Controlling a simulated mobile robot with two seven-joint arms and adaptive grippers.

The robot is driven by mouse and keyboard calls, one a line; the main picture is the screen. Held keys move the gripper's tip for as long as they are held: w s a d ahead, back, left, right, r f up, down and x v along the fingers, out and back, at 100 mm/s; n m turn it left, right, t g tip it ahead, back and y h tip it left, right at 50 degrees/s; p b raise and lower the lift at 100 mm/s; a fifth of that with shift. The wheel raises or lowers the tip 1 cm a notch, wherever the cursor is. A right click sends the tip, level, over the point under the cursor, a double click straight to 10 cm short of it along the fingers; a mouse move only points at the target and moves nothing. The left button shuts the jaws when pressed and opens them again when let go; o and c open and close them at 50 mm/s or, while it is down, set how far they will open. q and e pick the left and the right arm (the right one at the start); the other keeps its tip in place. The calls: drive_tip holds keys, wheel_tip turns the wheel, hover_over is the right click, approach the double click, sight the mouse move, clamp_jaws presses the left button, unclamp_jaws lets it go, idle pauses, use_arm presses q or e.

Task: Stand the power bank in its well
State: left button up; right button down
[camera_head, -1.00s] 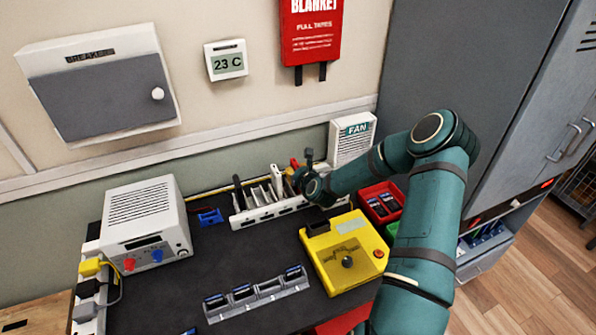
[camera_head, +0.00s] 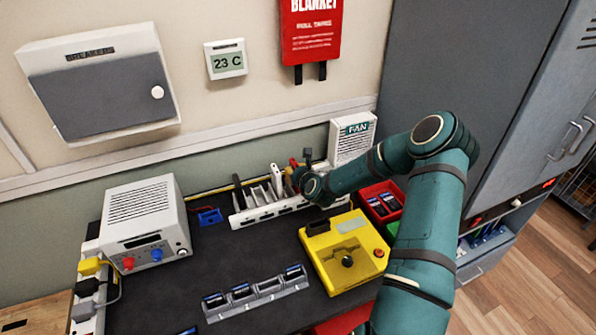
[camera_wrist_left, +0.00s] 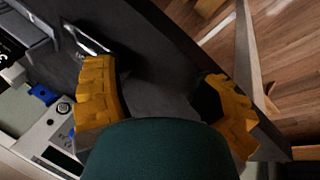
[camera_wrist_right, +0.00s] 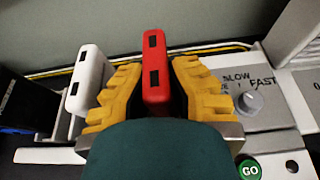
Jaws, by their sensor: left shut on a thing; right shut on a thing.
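My right gripper (camera_wrist_right: 157,90) is shut on a red power bank (camera_wrist_right: 155,60), a flat upright block with two dark slots on its near edge. In the head view the red power bank (camera_head: 294,163) shows just above the white rack (camera_head: 265,212) at the back of the bench, beside my right gripper. The wells under it are hidden, so I cannot tell whether it is seated. My left gripper (camera_wrist_left: 165,105) shows only in its wrist view, its yellow fingers wide apart around a dark grey thing, hard to make out over the dark mat.
A white block (camera_wrist_right: 88,78) stands just left of the red one. The yellow box (camera_head: 322,262) lies in front of the rack, with red bins (camera_head: 366,190) to its right. A grey holder (camera_head: 258,301) sits at the front. A grey power supply (camera_head: 145,220) stands at left.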

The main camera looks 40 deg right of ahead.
drive_tip(key=c, duration=1)
unclamp_jaws()
drive_tip(key=shift+f, duration=0.25)
drive_tip(key=shift+d+v, duration=0.15)
drive_tip(key=shift+v, duration=2.15)
drive_tip(key=shift+d+v, duration=0.1)
drive_tip(key=shift+v, duration=2.2)
drive_tip(key=shift+r, duration=0.1)
